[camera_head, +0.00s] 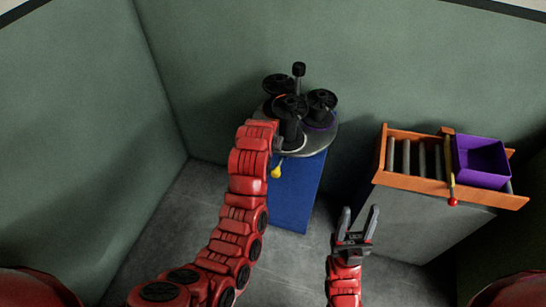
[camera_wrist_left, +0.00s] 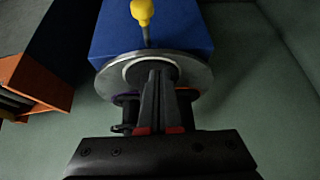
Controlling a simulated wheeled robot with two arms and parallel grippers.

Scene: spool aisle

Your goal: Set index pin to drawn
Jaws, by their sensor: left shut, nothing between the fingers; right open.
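The index pin appears to be the yellow knob (camera_head: 276,172) on a thin stem, below the rim of the grey round turntable (camera_head: 318,141). The yellow knob also shows at the top of the left wrist view (camera_wrist_left: 142,11), where the scene looks inverted. My left gripper (camera_wrist_left: 157,72) is shut and empty, its tips in front of the turntable and apart from the knob in the picture. In the head view my left arm hides most of that gripper. My right gripper (camera_head: 360,210) is open and empty, low and right of the blue cabinet (camera_head: 298,195).
Several black spools (camera_head: 322,98) stand on the turntable around a black-topped post (camera_head: 299,69). At right, an orange tray (camera_head: 394,175) with grey rollers holds a purple bin (camera_head: 483,160); a red-tipped yellow lever (camera_head: 451,185) is beside it. Green walls enclose the corner.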

